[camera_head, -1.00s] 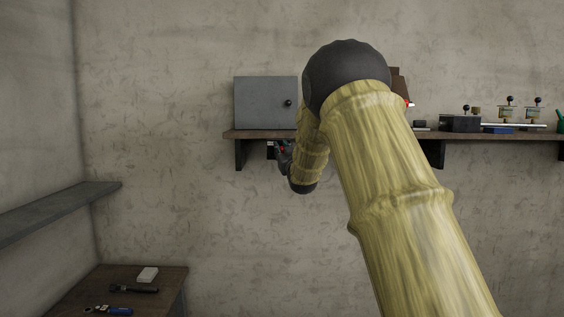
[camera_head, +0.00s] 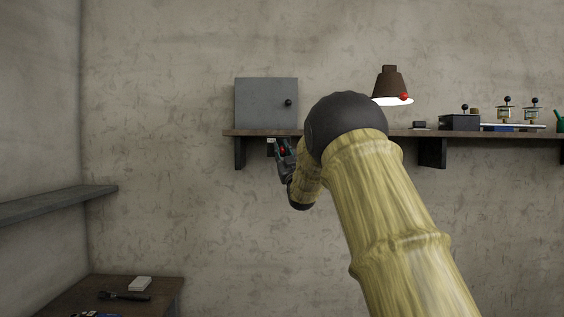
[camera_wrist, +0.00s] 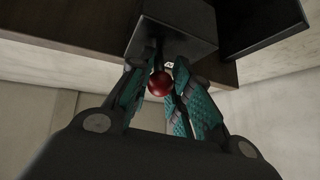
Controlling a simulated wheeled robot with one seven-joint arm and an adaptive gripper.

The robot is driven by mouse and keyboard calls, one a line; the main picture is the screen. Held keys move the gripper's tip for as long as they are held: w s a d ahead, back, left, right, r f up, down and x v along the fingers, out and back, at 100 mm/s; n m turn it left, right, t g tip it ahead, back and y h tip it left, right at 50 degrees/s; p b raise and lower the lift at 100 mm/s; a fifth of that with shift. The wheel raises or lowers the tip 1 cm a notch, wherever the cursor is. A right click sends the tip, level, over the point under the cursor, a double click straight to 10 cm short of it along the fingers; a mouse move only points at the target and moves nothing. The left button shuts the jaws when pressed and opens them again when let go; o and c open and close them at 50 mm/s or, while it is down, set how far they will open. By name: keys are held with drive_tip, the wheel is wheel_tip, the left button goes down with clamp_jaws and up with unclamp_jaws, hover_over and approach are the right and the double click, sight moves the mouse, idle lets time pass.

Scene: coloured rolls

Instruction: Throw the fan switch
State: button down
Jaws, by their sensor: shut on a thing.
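A dark box-shaped switch housing (camera_wrist: 172,33) sits against the underside of the shelf in the wrist view. A short dark lever hangs from it and ends in a red ball knob (camera_wrist: 159,84). The knob shows as a small red spot in the head view (camera_head: 283,151). My gripper (camera_wrist: 166,74), with teal finger pads, is shut on the red knob, one finger on each side. In the head view my gripper (camera_head: 281,149) is just below the left part of the shelf. No fan is recognisable, and no label is readable on the housing.
The wooden shelf (camera_head: 400,133) carries a grey cabinet (camera_head: 265,103), a black box (camera_head: 459,122) and small fixtures at right. A brown lamp (camera_head: 390,85) hangs above it. A lower table (camera_head: 165,297) and a grey side shelf (camera_head: 50,203) stand at left. Wall below the shelf is clear.

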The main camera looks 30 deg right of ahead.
drive_tip(key=f+n+t+b, duration=0.1)
drive_tip(key=b, duration=0.1)
drive_tip(key=shift+w+f+y+b, duration=0.1)
drive_tip(key=shift+f+y+b, duration=0.05)
drive_tip(key=shift+y+b, duration=0.2)
drive_tip(key=shift+d+n+t+y+b, duration=0.1)
drive_tip(key=shift+n+t+y+b, duration=0.35)
drive_tip(key=shift+b, duration=0.6)
drive_tip(key=c, duration=1.3)
unclamp_jaws()
drive_tip(key=shift+t, duration=0.25)
drive_tip(key=shift+o, duration=0.2)
drive_tip(key=v, duration=1.2)
drive_tip(key=shift+d, duration=0.1)
